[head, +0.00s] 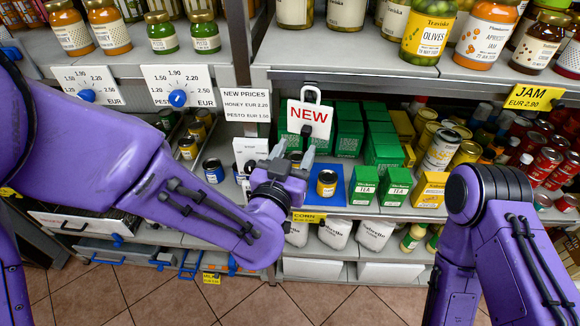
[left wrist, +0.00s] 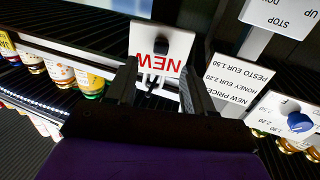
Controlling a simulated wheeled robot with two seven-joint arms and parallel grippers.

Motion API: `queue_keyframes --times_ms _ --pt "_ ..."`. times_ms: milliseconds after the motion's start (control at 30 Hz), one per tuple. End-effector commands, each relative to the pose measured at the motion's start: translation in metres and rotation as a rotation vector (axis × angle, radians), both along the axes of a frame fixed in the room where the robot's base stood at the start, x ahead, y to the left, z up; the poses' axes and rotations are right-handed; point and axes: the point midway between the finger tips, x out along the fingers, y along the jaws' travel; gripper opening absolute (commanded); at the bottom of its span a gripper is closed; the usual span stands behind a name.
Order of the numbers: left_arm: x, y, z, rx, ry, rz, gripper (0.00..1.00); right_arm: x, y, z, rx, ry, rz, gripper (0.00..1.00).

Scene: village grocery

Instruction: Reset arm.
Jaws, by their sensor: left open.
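My left gripper (head: 293,156) is open and empty in front of the middle shelf, its two fingers pointing up just below the white NEW sign (head: 309,119). In the left wrist view the NEW sign (left wrist: 160,47) appears upside down beyond the spread fingers of the gripper (left wrist: 160,88), with nothing held between them. Whether a finger touches the sign I cannot tell. My right arm shows at the right of the head view, but its gripper is out of the picture.
Green tea boxes (head: 395,187) and cans (head: 440,149) stand further right. The new-prices card (head: 247,105) hangs to the left. Tiled floor (head: 335,302) is clear below.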

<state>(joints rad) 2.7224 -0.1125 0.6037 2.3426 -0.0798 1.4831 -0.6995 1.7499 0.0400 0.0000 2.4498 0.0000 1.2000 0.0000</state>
Motion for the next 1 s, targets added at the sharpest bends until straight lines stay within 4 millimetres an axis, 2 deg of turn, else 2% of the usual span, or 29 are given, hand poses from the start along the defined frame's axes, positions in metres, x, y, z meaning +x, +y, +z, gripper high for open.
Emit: queue_keyframes --times_ms 33,100,200,433,567,600,633,767,800,867,900,967,1000 --pt "-0.011 0.003 -0.003 -0.001 -0.003 0.000 0.52 0.000 0.000 -0.008 0.000 0.000 0.000 0.47" --pt "-0.024 0.006 -0.002 -0.001 -0.002 -0.001 0.52 0.000 0.000 -0.011 0.000 0.000 0.000 0.47" --pt "-0.037 0.010 -0.001 -0.001 -0.001 0.000 0.52 0.000 0.000 -0.013 0.000 0.000 0.000 0.47" --pt "-0.042 0.011 0.001 -0.008 0.001 0.001 0.52 0.000 0.000 -0.013 0.000 0.000 0.000 0.47" --pt "-0.040 0.011 -0.006 -0.126 0.070 -0.012 0.52 0.000 0.000 -0.013 0.000 0.000 0.000 0.47" --pt "-0.031 0.027 -0.018 -0.190 0.122 0.024 0.52 0.000 0.000 -0.014 0.000 0.000 0.000 0.47" --pt "-0.026 0.039 -0.038 -0.225 0.179 0.057 0.52 0.000 0.000 -0.018 0.000 0.000 0.000 0.47" --pt "-0.023 0.090 -0.130 -0.321 0.401 0.211 0.52 0.000 0.000 -0.029 0.000 0.000 0.000 0.47" --pt "-0.027 0.106 -0.160 -0.337 0.466 0.260 0.52 0.000 0.000 -0.032 0.000 0.000 0.000 0.47" --pt "-0.038 0.130 -0.204 -0.356 0.563 0.338 0.52 0.000 0.000 -0.037 0.000 0.000 0.000 0.47" --pt "-0.049 0.147 -0.234 -0.361 0.625 0.391 0.52 0.000 0.000 -0.041 0.000 0.000 0.000 0.47" --pt "-0.071 0.171 -0.278 -0.358 0.719 0.472 0.52 0.000 0.000 -0.046 0.000 0.000 0.000 0.47" --pt "-0.088 0.188 -0.307 -0.349 0.780 0.525 0.52 0.000 0.000 -0.050 0.000 0.000 0.000 0.47"
